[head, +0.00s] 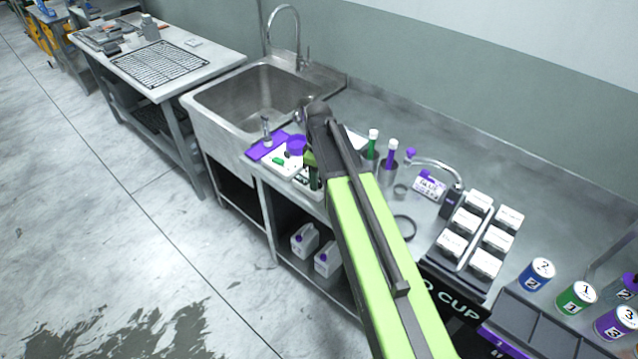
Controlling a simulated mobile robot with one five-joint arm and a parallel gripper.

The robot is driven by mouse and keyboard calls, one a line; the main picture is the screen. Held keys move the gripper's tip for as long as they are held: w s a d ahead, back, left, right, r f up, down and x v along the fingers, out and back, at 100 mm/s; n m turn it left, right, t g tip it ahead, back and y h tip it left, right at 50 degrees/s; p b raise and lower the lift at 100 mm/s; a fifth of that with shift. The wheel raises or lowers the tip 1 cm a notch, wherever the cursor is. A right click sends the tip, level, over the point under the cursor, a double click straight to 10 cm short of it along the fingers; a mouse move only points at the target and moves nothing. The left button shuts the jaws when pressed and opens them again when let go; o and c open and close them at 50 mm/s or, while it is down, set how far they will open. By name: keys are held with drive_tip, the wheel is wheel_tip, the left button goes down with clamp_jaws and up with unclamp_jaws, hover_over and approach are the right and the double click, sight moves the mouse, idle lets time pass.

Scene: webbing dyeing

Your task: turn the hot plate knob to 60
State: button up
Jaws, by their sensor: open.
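My lime-green arm reaches up from the bottom of the head view over the steel bench. Its far end bends down beside the sink, and my gripper (313,180) points down there, small and mostly hidden by my own arm. It is open, and I see nothing held in it. A white flat item (300,180) with dark markings shows partly just beside and under the gripper. I cannot tell whether it is the hot plate. No knob or number 60 can be made out; my arm covers that part of the bench.
A steel sink (255,100) with a tall tap lies beyond. A white board (272,163) with purple items is left of the gripper. White-lidded boxes (466,222) and numbered cans (577,298) fill the right. Floor at left is clear.

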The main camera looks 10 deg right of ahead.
clamp_jaws()
